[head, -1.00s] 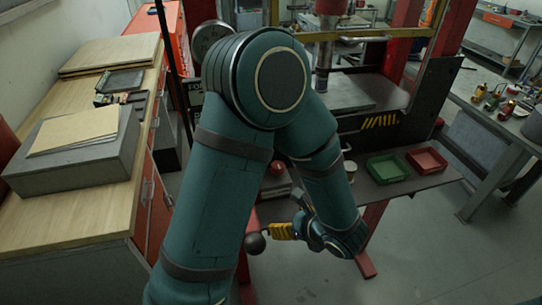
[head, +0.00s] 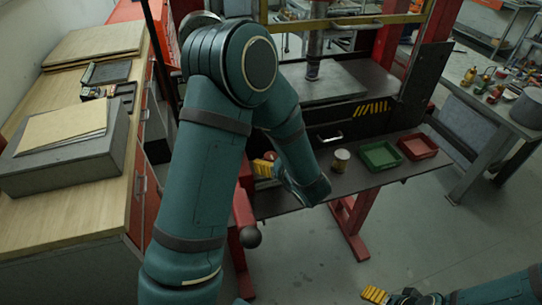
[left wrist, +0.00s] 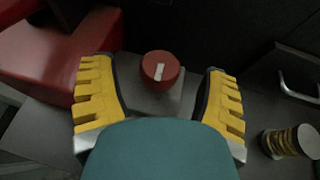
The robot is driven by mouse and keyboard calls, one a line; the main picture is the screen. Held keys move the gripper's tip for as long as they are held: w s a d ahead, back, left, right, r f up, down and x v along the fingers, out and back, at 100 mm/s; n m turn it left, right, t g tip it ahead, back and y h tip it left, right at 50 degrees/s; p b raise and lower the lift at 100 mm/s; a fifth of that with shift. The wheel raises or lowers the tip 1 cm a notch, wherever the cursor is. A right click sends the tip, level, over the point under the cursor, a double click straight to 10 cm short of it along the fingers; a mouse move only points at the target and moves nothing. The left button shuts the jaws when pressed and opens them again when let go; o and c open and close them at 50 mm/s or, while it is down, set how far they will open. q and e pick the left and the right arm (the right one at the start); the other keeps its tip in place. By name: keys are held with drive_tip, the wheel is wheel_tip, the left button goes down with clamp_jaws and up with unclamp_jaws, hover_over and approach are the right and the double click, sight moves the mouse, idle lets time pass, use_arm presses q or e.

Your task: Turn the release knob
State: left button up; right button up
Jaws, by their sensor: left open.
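The release knob (left wrist: 160,71) is a red round knob with a white bar mark, on a grey block (left wrist: 152,98) in the left wrist view. My left gripper (left wrist: 159,80) is open, its yellow fingers on either side of the knob with gaps between. In the head view the left gripper (head: 264,168) is mostly hidden behind my arm, beside the press shelf; a bit of red (head: 271,156) next to it appears to be the knob. My right gripper (head: 375,294) is at the lower right of the head view, far from the knob; its opening is unclear.
The shelf holds a can (head: 341,160), a green tray (head: 380,156) and a red tray (head: 417,147). A black ball-ended lever (head: 250,237) stands below my left arm. A wooden bench (head: 60,216) lies left. A drawer handle (left wrist: 299,85) is right of the knob.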

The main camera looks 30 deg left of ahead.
use_arm(q)
drive_tip(key=shift+x, duration=1.15)
drive_tip(key=c, duration=1.2)
